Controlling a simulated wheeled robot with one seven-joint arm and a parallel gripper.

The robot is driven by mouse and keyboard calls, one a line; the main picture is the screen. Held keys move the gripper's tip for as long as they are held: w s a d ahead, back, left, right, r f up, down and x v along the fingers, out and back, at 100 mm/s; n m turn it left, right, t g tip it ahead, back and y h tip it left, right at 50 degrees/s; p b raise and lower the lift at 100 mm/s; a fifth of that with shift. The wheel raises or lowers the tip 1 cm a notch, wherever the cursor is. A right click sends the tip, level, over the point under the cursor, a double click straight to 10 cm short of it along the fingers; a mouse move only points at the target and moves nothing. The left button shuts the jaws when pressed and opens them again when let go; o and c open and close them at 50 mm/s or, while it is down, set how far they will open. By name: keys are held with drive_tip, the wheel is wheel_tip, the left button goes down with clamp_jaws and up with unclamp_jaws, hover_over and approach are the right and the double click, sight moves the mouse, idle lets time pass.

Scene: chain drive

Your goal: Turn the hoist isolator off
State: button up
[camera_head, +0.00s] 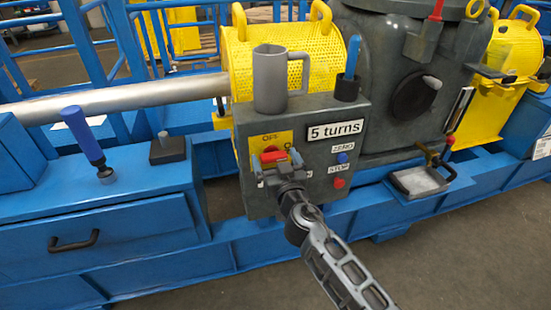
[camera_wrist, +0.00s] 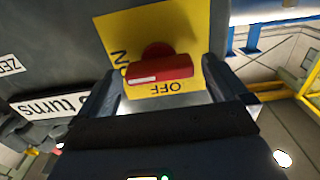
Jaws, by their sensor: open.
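The hoist isolator is a red handle (camera_head: 272,155) on a yellow plate (camera_head: 286,137) on the left of the grey control box's front. In the wrist view, the red handle (camera_wrist: 160,70) lies across the picture, its white mark toward the left, on the side of the ON lettering. The OFF lettering (camera_wrist: 168,88) shows upside down beside the handle. My gripper (camera_head: 272,172) is open right in front of the handle. In the wrist view, my gripper's fingers (camera_wrist: 160,78) stand at either end of the handle; I cannot tell whether they touch it.
The control box (camera_head: 308,195) also carries a "5 turns" sign, a blue ZERO button (camera_head: 342,158) and a red STOP button (camera_head: 339,183). A grey mug (camera_head: 270,80) and a cup with a blue pen (camera_head: 347,86) stand on top. A blue-handled tool (camera_head: 82,135) stands left.

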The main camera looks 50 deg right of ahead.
drive_tip(key=shift+c, duration=0.3)
drive_tip(key=c, duration=1)
drive_tip(key=shift+o, duration=0.2)
drive_tip(key=shift+n, duration=0.4)
drive_tip(key=n+b, duration=0.1)
drive_tip(key=n, duration=0.2)
drive_tip(key=shift+w+a+n+b, duration=0.1)
drive_tip(key=shift+n+b, duration=0.2)
drive_tip(key=shift+n, duration=0.1)
drive_tip(key=n, duration=0.4)
drive_tip(key=shift+n, duration=0.3)
drive_tip(key=n, duration=0.4)
drive_tip(key=shift+w+a, duration=0.1)
drive_tip(key=n, duration=0.4)
drive_tip(key=shift+n, duration=0.3)
